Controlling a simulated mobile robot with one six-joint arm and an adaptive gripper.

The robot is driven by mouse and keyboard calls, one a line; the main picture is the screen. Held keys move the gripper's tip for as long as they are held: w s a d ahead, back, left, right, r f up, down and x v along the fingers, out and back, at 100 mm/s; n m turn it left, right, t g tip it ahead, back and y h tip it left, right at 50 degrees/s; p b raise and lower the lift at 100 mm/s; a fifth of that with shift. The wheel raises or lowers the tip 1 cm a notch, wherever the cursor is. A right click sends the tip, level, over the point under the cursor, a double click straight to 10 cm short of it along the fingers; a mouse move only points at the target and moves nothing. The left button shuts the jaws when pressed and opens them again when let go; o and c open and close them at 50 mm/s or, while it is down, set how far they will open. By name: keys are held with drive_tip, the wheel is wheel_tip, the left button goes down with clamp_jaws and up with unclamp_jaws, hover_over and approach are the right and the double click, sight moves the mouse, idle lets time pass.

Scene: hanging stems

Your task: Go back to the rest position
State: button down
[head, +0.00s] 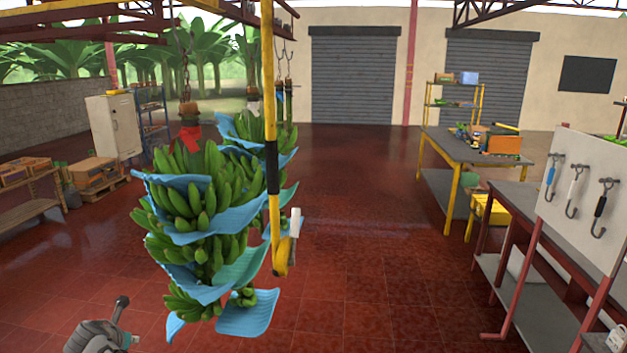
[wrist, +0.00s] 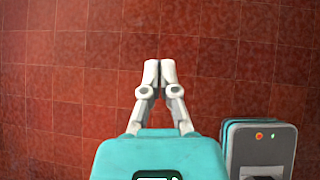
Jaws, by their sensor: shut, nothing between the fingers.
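My gripper (wrist: 160,72) shows in the wrist view with its two pale fingers brought together at the tips. Nothing is between them. Below the fingers is the gripper's teal body. The fingers are over bare red tiled floor (wrist: 70,80), and nothing touches them. In the head view, I cannot make out the gripper's fingers. A hanging bunch of green bananas (head: 205,190) with blue sheets (head: 243,262) between its tiers fills the left middle of the head view.
A yellow pole (head: 267,90) with a black sleeve hangs just in front of the bunch. More stems hang behind. A workbench (head: 465,150) and a tool board with hooks (head: 585,190) stand at the right. Shelves and crates are at the left. The middle floor (head: 370,230) is clear.

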drive_tip(key=w+d+f+m+g+h, duration=0.1)
drive_tip(key=w+d+m, duration=0.35)
drive_tip(key=d, duration=0.85)
drive_tip(key=w+d+f+m+g+h, duration=0.1)
drive_tip(key=d+m+g, duration=0.1)
drive_tip(key=d+m, duration=0.75)
drive_tip(key=w+d+f+m+g+h, duration=0.1)
drive_tip(key=w+d+f+m, duration=0.15)
drive_tip(key=d, duration=1.25)
drive_tip(key=s+d+m+g, duration=0.1)
drive_tip(key=s+d+m, duration=0.3)
drive_tip(key=d, duration=0.5)
drive_tip(key=s+d+m+g+y, duration=0.1)
drive_tip(key=s+d+m, duration=0.3)
drive_tip(key=d+m, duration=0.5)
drive_tip(key=s+d+m+g+y, duration=0.1)
drive_tip(key=s+d+m, duration=0.3)
drive_tip(key=d, duration=0.7)
drive_tip(key=m+g, duration=0.1)
drive_tip(key=m, duration=0.1)
drive_tip(key=shift+s+d+f+m+g, duration=0.15)
drive_tip(key=shift+s+f+m+g, duration=0.15)
drive_tip(key=shift+s+m+g, duration=0.1)
